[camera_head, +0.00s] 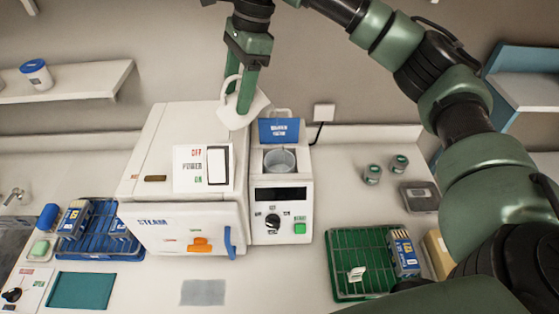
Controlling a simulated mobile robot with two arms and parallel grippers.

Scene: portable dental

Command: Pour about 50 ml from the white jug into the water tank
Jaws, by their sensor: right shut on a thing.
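My right gripper (246,94) is shut on the white jug (259,106), with its fingers pointing down at the jug's handle side. The jug is held in the air, looks tilted, and is above and a little left of the water tank opening (279,160). The tank opening is a round well in the top of the white steam machine (283,205), with its blue labelled lid (279,131) standing open behind it. I cannot see any stream of water or the level in the jug. My left gripper is not in view.
The machine's larger left body (165,160) carries a power switch (217,165) on top. A green rack (345,262) is at the right, a blue rack (98,243) at the left. Two small jars (373,174) stand on the counter right of the tank. Counter between is clear.

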